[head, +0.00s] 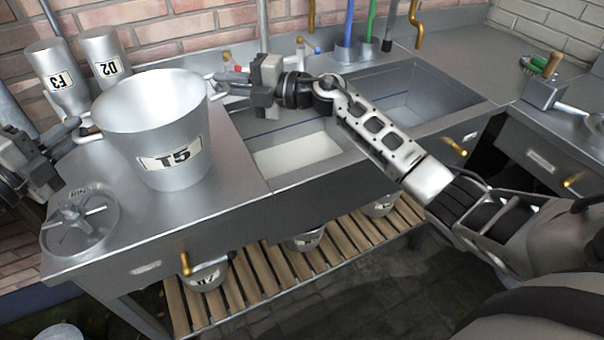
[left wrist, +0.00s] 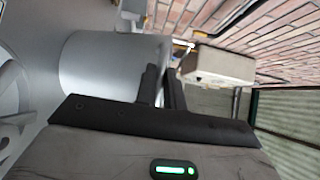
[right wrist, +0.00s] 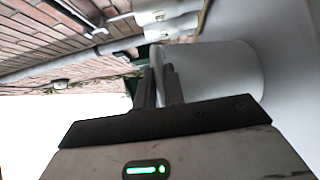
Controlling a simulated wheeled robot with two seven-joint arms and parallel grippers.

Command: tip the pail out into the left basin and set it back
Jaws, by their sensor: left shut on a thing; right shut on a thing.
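The pail (head: 180,125), a wide grey metal bucket labelled T5, is upright at the counter's left part; whether its base touches the counter I cannot tell. My left gripper (head: 82,132) is shut on the pail's left side near the rim. My right gripper (head: 222,84) is shut on its right side near the rim. The pail's wall also fills part of the left wrist view (left wrist: 105,65) and the right wrist view (right wrist: 225,75). Its inside looks pale; any contents are unclear. The left basin (head: 297,155), with a pale bottom, lies right of the pail, partly behind my right arm.
The right basin (head: 412,103) lies beyond my right forearm.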

